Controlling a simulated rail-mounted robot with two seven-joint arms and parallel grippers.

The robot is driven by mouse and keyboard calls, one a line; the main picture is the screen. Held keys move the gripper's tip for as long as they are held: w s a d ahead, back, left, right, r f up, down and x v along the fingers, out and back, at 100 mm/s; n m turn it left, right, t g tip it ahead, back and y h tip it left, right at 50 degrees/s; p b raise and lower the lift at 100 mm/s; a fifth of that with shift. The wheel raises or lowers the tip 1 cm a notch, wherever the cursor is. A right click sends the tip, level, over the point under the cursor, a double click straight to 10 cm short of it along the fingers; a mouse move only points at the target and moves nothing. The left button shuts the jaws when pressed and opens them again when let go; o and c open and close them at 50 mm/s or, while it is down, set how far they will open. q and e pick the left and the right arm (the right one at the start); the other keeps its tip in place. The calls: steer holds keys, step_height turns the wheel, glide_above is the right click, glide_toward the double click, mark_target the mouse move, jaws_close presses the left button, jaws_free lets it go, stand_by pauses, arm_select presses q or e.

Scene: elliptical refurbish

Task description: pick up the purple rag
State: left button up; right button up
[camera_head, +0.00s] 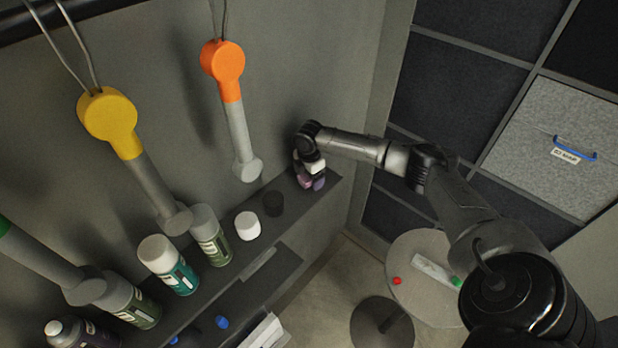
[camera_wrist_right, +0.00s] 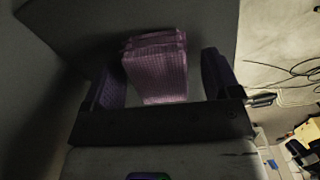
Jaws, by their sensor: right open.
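The purple rag (camera_wrist_right: 157,75) shows in the right wrist view as a folded, woven block. It lies between the two dark fingers of my right gripper (camera_wrist_right: 163,82), with a visible gap on each side. In the head view my right gripper (camera_head: 310,178) is at the far right end of the wall shelf, pointing down. Purple patches show among its fingers there, but I cannot clearly separate rag from finger. The right gripper is open around the rag. My left gripper is not in view.
The shelf (camera_head: 290,205) holds a black cap (camera_head: 273,203), a white cap (camera_head: 247,225) and several spray cans to the left. An orange-headed tool (camera_head: 223,62) and a yellow-headed one (camera_head: 108,115) hang on the wall. A round table (camera_head: 425,245) stands below right.

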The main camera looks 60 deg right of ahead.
steer(key=c, duration=1)
steer(key=shift+r, duration=0.5)
steer(key=r, duration=0.3)
steer(key=shift+s+r, duration=0.3)
steer(key=shift+s, duration=0.05)
steer(key=s+a+r, duration=0.2)
steer(key=s+r, duration=0.1)
steer(key=s, duration=0.2)
steer(key=s+a+r+b, duration=0.1)
steer(key=s+a+r, duration=0.1)
steer(key=s, duration=0.3)
steer(key=shift+r, duration=0.7)
steer(key=shift+s, duration=0.1)
